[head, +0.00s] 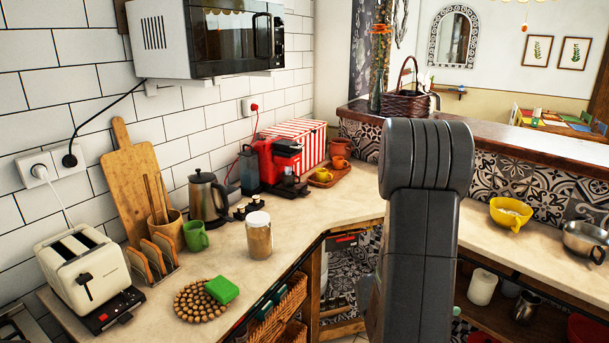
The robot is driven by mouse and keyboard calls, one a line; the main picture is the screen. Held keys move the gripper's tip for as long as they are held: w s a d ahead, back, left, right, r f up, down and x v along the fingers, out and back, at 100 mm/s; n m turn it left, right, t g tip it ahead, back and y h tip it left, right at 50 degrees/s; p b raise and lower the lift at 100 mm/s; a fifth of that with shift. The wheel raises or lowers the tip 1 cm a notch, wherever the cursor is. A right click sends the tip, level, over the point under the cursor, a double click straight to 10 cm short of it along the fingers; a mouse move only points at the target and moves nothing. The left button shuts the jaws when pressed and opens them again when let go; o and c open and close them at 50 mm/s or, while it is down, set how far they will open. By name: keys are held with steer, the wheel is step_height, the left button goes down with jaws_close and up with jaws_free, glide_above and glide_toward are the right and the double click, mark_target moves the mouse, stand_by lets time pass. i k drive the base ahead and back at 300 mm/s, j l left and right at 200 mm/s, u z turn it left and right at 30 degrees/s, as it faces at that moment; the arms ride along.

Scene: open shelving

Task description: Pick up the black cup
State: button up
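A dark, shiny cup-like vessel (525,307) stands on the lower shelf under the right counter. It is small in the head view, and I cannot tell for sure that it is the black cup. No other black cup shows clearly. My grey arm rises in front of the counter at centre right and hides part of the floor and shelving. My gripper is not in view.
A white cylinder (482,286) stands left of the dark vessel. Above, the right counter (475,235) holds a yellow bowl (511,214) and a metal pot (586,241). The left counter carries a toaster (88,272), green cup (195,236), jar (259,235) and kettle (207,199).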

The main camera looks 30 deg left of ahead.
mark_target(288, 176)
steer(key=i+u, duration=0.3)
steer(key=i, duration=0.2)
steer(key=i+l+u, duration=0.25)
steer(key=i, duration=0.2)
steer(key=i+l+u, duration=0.3)
steer(key=i, duration=0.15)
steer(key=i+u, duration=0.85)
steer(key=i+l+u, duration=0.2)
steer(key=u, duration=0.25)
steer(key=i, duration=0.1)
